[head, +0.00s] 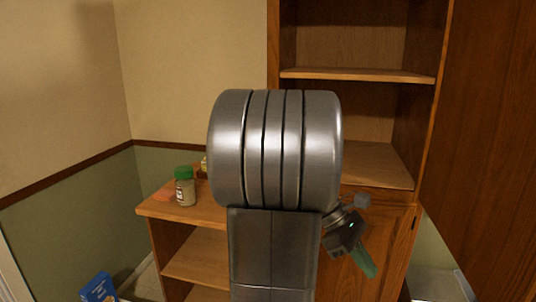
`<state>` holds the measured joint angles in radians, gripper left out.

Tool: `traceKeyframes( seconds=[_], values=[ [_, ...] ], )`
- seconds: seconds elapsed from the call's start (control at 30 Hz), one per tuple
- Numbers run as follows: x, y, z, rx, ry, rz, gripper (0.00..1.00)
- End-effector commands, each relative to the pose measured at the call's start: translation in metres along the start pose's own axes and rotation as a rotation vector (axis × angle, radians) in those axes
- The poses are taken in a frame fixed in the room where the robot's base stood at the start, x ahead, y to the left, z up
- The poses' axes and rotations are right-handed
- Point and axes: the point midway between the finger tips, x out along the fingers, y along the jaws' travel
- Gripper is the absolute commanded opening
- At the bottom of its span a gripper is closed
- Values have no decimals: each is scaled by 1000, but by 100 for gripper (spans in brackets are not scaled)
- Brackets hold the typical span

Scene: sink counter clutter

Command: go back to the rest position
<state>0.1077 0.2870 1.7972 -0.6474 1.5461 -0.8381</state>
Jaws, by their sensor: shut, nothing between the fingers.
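My arm's large silver joint fills the middle of the head view and hides part of the counter and cabinet. My gripper (364,264) shows to the lower right of that joint, in front of the wooden cabinet door. Its greenish fingers point down and to the right. The fingers are shut with nothing between them. It is apart from the jar and the other things on the counter.
A glass jar with a green lid (185,187) stands on the wooden counter (152,209), with small items partly hidden beside it. A tall cabinet with open shelves (358,75) stands behind. A large wooden panel (490,130) is at right. A blue box (98,289) is low at left.

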Motion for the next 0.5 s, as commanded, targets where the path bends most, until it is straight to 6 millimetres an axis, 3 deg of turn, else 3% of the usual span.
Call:
traceKeyframes(
  seconds=[0.17, 0.5],
  values=[
    [-22, 0, -25, -4, 1, 7, 0],
    [-84, 0, -25, -3, 2, 6, 0]
  ],
)
